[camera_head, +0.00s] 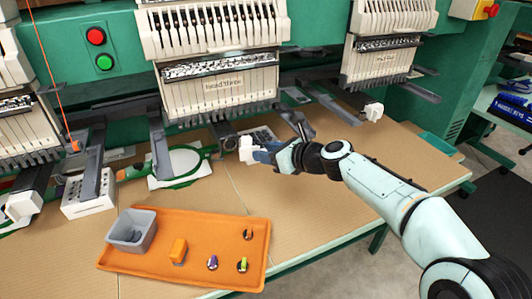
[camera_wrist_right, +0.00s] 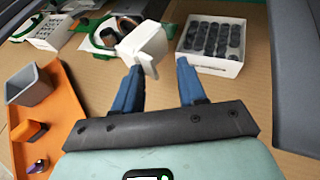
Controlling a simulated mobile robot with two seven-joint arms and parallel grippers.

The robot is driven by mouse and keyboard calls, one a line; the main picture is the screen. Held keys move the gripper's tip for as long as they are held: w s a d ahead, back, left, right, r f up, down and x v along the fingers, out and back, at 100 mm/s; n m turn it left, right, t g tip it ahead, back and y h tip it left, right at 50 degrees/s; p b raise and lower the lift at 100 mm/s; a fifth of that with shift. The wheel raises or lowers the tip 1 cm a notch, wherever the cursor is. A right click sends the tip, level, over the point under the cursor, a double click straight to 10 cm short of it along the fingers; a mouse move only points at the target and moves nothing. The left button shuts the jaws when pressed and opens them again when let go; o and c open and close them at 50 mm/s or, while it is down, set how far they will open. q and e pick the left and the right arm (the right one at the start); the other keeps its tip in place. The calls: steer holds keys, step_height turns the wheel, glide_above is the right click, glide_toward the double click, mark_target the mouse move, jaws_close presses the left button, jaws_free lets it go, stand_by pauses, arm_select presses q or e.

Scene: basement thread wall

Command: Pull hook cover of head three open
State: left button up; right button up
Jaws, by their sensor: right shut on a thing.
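A white hook cover (camera_head: 246,148) sits at the end of the dark arm under the middle sewing head (camera_head: 222,88). My right gripper (camera_head: 262,154) reaches it from the right, its blue fingers at the cover. In the right wrist view, the cover (camera_wrist_right: 146,44) shows tilted at the tips of the right gripper (camera_wrist_right: 160,75), nearer its left finger. The gripper is shut on it, though the exact contact is hard to make out. Dark rounded hook parts (camera_wrist_right: 108,36) show beside the cover. My left gripper is out of view.
An orange tray (camera_head: 190,279) with a grey bin (camera_head: 130,232) and small items lies at the front. A white box of dark bobbins (camera_wrist_right: 212,45) stands close by the gripper. Other white covers show at left (camera_head: 22,205) and right (camera_head: 373,111).

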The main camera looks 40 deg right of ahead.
steer(key=shift+w+a+r, duration=0.2)
steer(key=shift+w, duration=0.05)
